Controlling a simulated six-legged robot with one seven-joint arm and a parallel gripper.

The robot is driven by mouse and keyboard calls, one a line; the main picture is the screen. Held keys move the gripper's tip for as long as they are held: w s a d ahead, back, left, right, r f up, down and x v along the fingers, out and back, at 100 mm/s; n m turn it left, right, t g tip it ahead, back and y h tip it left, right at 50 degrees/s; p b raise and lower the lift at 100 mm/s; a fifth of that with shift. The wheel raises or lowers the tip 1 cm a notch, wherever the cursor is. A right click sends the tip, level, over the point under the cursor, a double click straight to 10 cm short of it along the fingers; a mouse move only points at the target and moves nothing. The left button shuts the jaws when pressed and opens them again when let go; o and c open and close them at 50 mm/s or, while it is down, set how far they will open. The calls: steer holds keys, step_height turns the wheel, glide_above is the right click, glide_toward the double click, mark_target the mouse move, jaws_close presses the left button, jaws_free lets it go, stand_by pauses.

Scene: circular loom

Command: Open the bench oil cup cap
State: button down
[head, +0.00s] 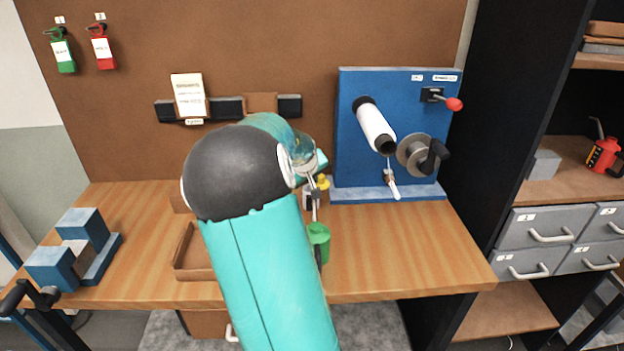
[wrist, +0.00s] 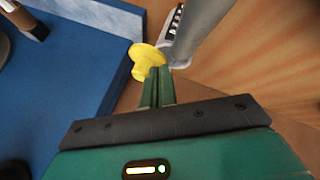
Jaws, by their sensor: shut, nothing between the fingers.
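A yellow cap (wrist: 148,62) with a wide rounded rim shows in the wrist view, beside a pale metal piece. It also shows small in the head view (head: 323,182), right of my arm and just left of the blue panel. My gripper (wrist: 158,75) has its two dark green fingers together, with nothing between them. Their tips are at the cap's lower edge in the wrist view, overlapping it; I cannot tell whether they touch. The cap looks closed, but its hinge side and the cup body below are hard to make out.
A grey rod (wrist: 200,28) stands close beside the cap. The blue panel (head: 355,100) with roller and crank is just right. A brown tray (head: 190,268) lies left. The bench's right front is clear.

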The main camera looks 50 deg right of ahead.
mark_target(324, 176)
steer(key=shift+s+d+n+t, duration=0.35)
steer(key=shift+n+t, duration=0.05)
steer(key=shift+n, duration=0.3)
steer(key=shift+d, duration=0.1)
steer(key=shift+s+d, duration=0.4)
steer(key=shift+d, duration=0.15)
steer(key=shift+s+d+r+n+t+y, duration=0.15)
steer(key=shift+d+n+t+y, duration=0.25)
steer(key=shift+n, duration=0.4)
steer(key=shift+d, duration=0.6)
steer(key=shift+a, duration=0.1)
steer(key=shift+w+a, duration=0.5)
steer(key=shift+w, duration=0.15)
